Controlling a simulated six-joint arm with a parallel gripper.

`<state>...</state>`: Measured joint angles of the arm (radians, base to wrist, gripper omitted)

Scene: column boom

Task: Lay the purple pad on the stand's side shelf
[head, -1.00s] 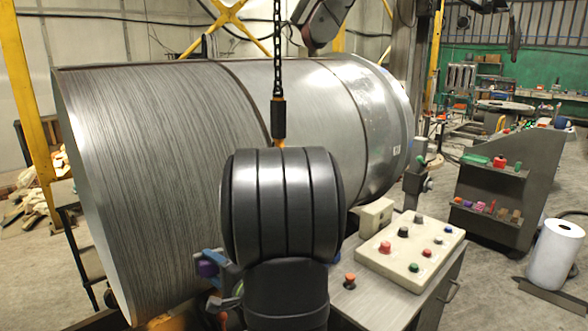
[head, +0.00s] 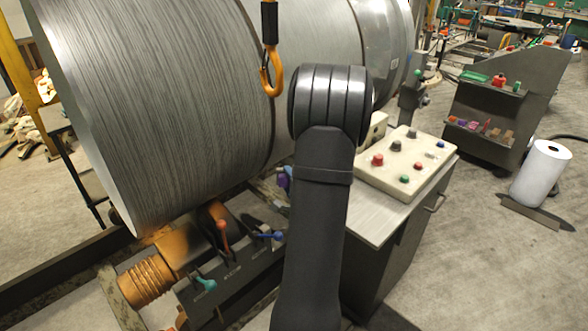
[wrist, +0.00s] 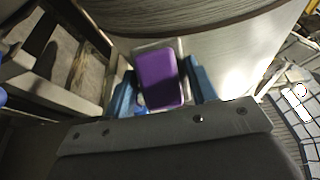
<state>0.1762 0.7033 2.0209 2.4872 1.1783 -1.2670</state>
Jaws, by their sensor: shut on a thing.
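The purple pad (wrist: 157,75) is a rounded rectangle between the two blue fingers of my gripper (wrist: 162,84) in the wrist view. My gripper is shut on it. A dark stand (head: 500,100) with side shelves is at the right. Its lower shelf (head: 478,134) holds several small coloured things, its upper one a green tray and red things. The pad is far left of these shelves. I cannot tell which shelf is meant.
A big grey drum (head: 150,100) fills the left, with an orange hook (head: 272,75) hanging before it. A control box (head: 405,165) with several knobs tops a cabinet right of my arm. Coloured levers (head: 222,232) stand below. A white roll (head: 540,172) is right; floor between is clear.

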